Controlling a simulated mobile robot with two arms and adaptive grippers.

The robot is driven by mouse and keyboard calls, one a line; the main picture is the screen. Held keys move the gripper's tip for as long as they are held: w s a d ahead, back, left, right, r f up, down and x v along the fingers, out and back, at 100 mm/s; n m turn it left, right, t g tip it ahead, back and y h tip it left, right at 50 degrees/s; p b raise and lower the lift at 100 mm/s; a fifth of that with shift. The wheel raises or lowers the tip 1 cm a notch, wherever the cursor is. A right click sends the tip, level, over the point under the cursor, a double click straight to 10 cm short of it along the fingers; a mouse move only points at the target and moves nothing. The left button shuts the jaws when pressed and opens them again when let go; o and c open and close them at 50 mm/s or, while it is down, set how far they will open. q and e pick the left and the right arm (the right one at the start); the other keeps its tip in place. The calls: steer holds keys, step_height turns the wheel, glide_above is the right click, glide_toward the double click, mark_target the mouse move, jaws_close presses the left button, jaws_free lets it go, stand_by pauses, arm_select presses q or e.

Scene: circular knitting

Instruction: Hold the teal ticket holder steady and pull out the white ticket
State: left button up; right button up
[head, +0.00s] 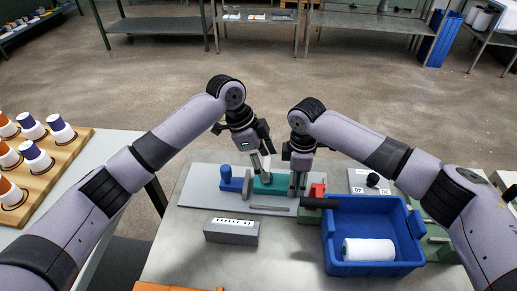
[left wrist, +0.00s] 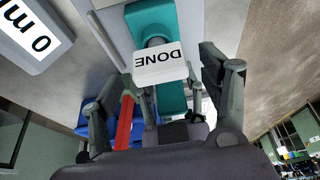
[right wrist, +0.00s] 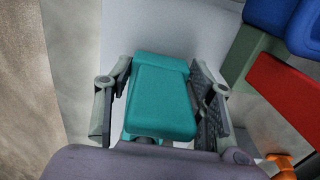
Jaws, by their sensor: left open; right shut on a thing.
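The teal ticket holder (head: 272,186) sits on a grey plate on the table in the head view. My right gripper (head: 298,190) is shut on it, and in the right wrist view the teal body (right wrist: 160,102) lies between its two fingers. The white ticket (left wrist: 160,64), marked DONE, stands out of the holder (left wrist: 150,18) in the left wrist view. My left gripper (head: 262,168) is above the holder, open, with its fingers either side of the ticket. Whether a finger touches the ticket I cannot tell.
A blue bin (head: 372,213) with a white spool (head: 368,250) stands to the right. A grey labelled block (head: 232,231) is in front of the plate. A blue knob (head: 227,177) and a red part (head: 318,190) flank the holder. A wooden rack with spools (head: 62,165) is at left.

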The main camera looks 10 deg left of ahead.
arm_select(q)
steer(key=shift+d+f, duration=0.25)
steer(key=shift+f, duration=0.4)
arm_select(e)
steer(key=shift+s+f, duration=0.1)
arm_select(q)
steer(key=shift+c, duration=0.4)
steer(key=c, duration=1.1)
steer(key=shift+c, duration=0.2)
arm_select(e)
steer(key=o, duration=0.6)
steer(key=shift+c, duration=0.2)
steer(key=c, duration=0.8)
arm_select(q)
steer(key=shift+r, duration=0.4)
steer(key=shift+r, duration=0.35)
steer(key=shift+r, duration=0.95)
